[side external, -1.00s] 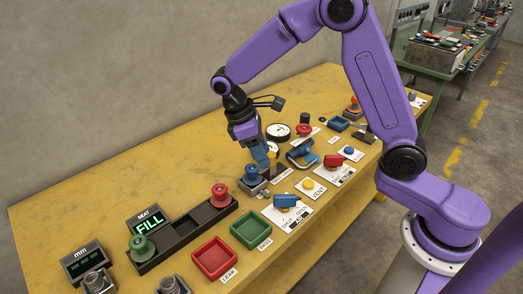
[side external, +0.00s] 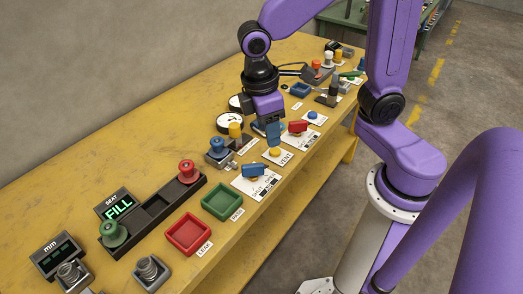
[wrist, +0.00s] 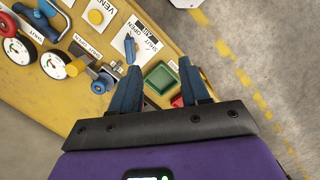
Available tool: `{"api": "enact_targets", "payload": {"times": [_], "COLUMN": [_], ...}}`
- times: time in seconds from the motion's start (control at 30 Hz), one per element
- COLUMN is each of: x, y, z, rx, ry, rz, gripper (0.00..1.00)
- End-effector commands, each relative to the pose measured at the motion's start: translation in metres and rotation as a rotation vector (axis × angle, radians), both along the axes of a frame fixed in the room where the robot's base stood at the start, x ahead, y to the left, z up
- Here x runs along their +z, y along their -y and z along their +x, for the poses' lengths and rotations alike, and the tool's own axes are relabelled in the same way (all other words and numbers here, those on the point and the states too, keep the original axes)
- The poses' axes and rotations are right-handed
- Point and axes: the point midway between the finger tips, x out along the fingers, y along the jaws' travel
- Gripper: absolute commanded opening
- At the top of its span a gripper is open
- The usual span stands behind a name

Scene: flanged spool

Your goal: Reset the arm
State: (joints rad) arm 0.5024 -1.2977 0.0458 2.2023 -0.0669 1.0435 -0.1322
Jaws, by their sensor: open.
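My gripper (side external: 272,135) hangs above the bench near the red valve handle, right of the blue spool, in the side view. Its blue fingers (wrist: 160,88) are spread and empty in the wrist view. The blue flanged spool (side external: 217,146) sits upright in a metal fixture, apart from the fingers; it seems to show left of them in the wrist view (wrist: 102,84). A green spool (side external: 113,232) and a red spool (side external: 186,171) stand at opposite ends of a black rack (side external: 152,205), whose middle is empty. A display (side external: 118,205) reads FILL.
The red tray (side external: 188,235) and green tray (side external: 222,202) look empty. A blue valve handle (side external: 252,170), red valve handle (side external: 297,126), yellow button (side external: 275,152) and round gauges (side external: 229,123) surround the gripper's area. The bench's back left is bare.

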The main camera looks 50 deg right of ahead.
Motion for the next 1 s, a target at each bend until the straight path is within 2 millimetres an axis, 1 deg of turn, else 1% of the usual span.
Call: {"api": "enact_targets", "payload": {"times": [0.03,0.3,0.4,0.5,0.6,0.7,1.0], "x": [0.002,0.007,0.007,0.006,0.006,0.005,0.005], "y": [0.004,0.024,0.032,0.038,0.042,0.043,0.043], "z": [-0.013,-0.078,-0.098,-0.114,-0.123,-0.127,-0.128], "rx": [0.015,0.08,0.101,0.118,0.128,0.131,0.132], "ry": [0.012,0.051,0.059,0.065,0.067,0.068,0.068], "rz": [0.018,0.106,0.136,0.157,0.171,0.178,0.178], "gripper": [0.46,0.46,0.46,0.46,0.46,0.46,0.46]}}
